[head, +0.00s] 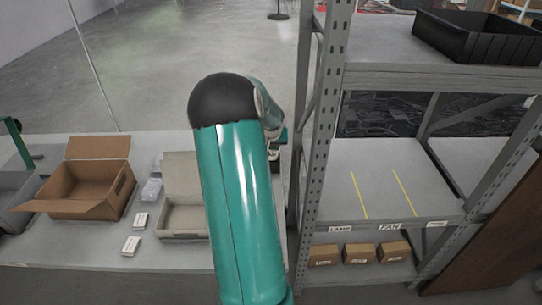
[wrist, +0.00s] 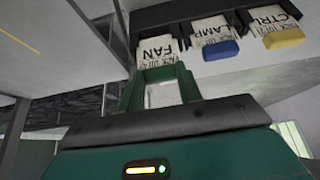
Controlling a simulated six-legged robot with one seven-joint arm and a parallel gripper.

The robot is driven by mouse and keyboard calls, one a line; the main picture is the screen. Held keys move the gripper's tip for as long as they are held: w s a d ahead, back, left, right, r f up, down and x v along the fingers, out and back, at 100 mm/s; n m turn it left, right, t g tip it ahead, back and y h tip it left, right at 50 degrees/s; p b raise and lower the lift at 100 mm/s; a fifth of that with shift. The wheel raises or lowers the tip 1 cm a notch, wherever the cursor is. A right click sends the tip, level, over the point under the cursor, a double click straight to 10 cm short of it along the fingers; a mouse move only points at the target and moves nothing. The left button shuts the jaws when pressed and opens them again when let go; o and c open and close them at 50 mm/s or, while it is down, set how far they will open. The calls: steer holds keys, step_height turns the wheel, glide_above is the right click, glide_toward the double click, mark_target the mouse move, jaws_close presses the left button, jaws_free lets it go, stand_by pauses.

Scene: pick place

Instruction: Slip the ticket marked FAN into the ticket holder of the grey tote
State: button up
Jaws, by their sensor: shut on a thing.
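In the wrist view, the ticket marked FAN (wrist: 157,48) stands in a dark rack at the top. My gripper (wrist: 163,76) reaches up to it and is shut on its near end. The fingers hide that end. In the head view, my arm hides most of the gripper. A grey tote (head: 14,192) shows partly at the far left edge of the bench; its ticket holder cannot be made out.
Beside FAN in the rack are the LAMP ticket (wrist: 208,30) with a blue block and the CTRL ticket (wrist: 282,20) with a yellow block. An open cardboard box (head: 85,208) and a grey box (head: 183,235) stand on the bench. A shelf rack (head: 385,205) rises at right.

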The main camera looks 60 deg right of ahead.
steer(key=shift+r, duration=2.15)
